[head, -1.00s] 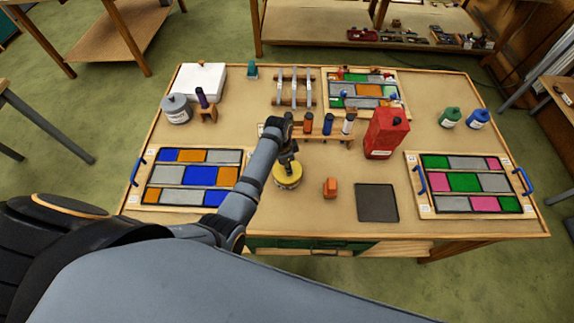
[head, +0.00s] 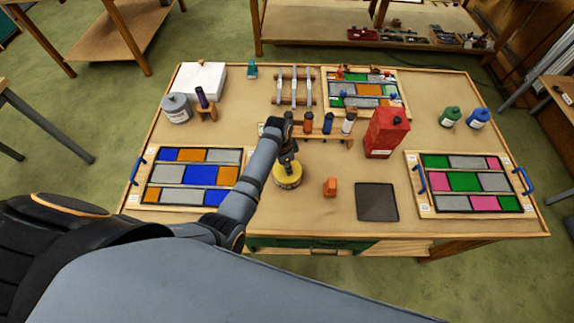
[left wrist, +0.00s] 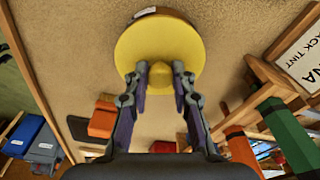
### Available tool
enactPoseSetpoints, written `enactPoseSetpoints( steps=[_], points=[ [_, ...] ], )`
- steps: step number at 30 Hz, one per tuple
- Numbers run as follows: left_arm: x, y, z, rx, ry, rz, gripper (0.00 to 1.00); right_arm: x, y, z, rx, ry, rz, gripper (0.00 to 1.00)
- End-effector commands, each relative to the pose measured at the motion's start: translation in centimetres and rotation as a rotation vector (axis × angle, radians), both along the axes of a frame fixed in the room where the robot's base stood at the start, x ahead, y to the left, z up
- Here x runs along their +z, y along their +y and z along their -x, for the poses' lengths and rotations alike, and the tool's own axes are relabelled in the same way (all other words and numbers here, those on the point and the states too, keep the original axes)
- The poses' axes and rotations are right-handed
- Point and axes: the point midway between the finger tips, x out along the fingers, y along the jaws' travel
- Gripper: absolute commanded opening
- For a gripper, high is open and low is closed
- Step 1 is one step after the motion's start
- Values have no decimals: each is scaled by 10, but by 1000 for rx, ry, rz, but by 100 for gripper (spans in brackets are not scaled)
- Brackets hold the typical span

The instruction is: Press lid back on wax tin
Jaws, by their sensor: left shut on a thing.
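The yellow round lid (head: 289,181) is below my left gripper (head: 288,165), near the front middle of the table. In the left wrist view the lid (left wrist: 150,45) is a wide yellow disc with a small central knob. The fingers of my left gripper (left wrist: 160,73) are shut on that knob, one on each side. The wax tin's dark side (left wrist: 165,11) with a white label shows past the lid's far edge. The lid sits over the tin; I cannot tell whether it is fully seated. My right gripper is not in view.
A wooden rack with bottles (head: 328,124) and a red can (head: 386,133) stand behind. Leaded panels lie at left (head: 136,182) and right (head: 470,213).

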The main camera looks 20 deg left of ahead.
Motion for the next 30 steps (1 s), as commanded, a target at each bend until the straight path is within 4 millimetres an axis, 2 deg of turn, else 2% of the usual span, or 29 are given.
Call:
enactPoseSetpoints(
  steps=[2,3,9,30],
  points=[
    [0,0,0,0,0,0,0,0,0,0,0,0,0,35],
    [0,0,0,0,0,0,27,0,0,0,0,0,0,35],
    [0,0,0,0,0,0,51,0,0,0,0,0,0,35],
    [-2,0,0,0,0,0,51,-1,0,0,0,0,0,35]
  ],
)
